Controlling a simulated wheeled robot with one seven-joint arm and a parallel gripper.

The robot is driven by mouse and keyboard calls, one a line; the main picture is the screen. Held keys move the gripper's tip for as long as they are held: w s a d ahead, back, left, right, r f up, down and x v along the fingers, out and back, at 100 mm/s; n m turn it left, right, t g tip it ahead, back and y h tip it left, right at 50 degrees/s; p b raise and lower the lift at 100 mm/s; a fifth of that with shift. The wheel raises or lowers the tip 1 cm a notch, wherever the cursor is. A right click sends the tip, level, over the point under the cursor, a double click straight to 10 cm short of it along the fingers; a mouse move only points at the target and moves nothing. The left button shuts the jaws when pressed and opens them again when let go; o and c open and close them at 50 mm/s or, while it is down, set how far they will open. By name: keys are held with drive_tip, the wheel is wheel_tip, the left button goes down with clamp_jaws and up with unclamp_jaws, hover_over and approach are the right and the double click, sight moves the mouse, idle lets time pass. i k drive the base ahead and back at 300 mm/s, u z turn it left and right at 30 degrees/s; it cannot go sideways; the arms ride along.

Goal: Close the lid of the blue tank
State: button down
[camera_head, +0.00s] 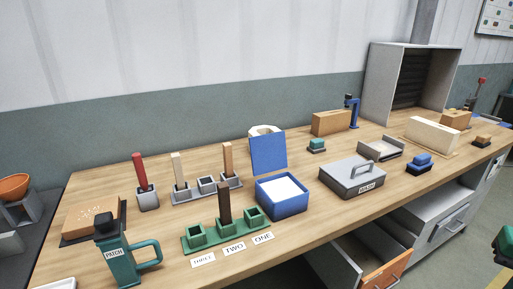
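The blue tank (283,209) stands on the wooden workbench near the middle of the picture. It is an open box with a white surface inside. Its blue lid (268,153) stands upright at the tank's back edge, tilted slightly back, so the tank is open. My gripper is not in view, so its place relative to the lid cannot be told.
A green block holder (225,232) stands close left of the tank, with label cards in front. A grey lidded box (352,177) is to its right. A white round object (264,131) is behind the lid. An orange-fronted drawer (384,276) hangs open below the bench (325,220).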

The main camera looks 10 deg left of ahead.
sight(268, 152)
drive_tip(key=k, duration=1.1)
drive_tip(key=u, duration=0.7)
drive_tip(key=i, duration=1.6)
drive_tip(key=z, duration=0.4)
